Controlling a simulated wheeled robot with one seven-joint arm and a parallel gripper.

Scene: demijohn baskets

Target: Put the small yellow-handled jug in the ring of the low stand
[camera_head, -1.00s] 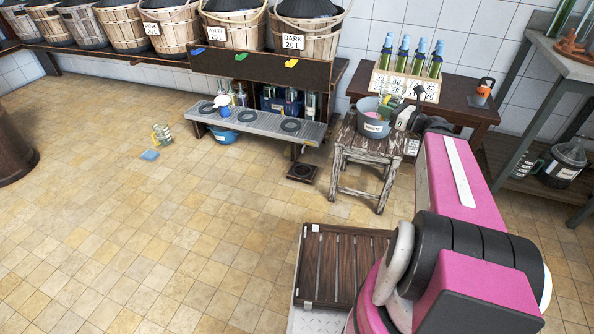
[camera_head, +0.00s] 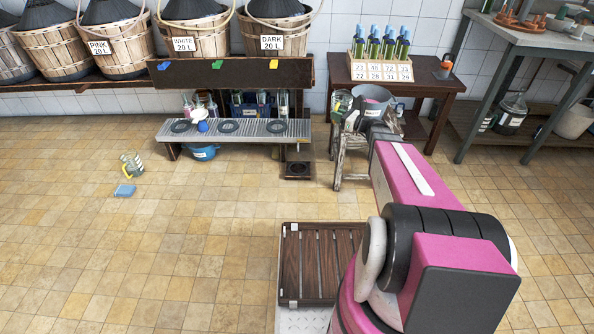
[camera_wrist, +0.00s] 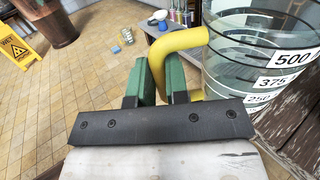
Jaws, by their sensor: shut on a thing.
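The small jug is clear glass with dark bands, volume labels and a yellow handle (camera_wrist: 180,42); its glass body (camera_wrist: 262,62) fills the right of the wrist view. My gripper (camera_wrist: 162,75), with green finger pads, is shut on that handle.
The grey bench (camera_head: 235,128) carries dark rings, with a blue basin (camera_head: 203,152) beneath. A striped jug (camera_head: 132,165) and blue sponge (camera_head: 125,190) are on the open floor. A yellow wet-floor sign (camera_wrist: 18,47) stands left.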

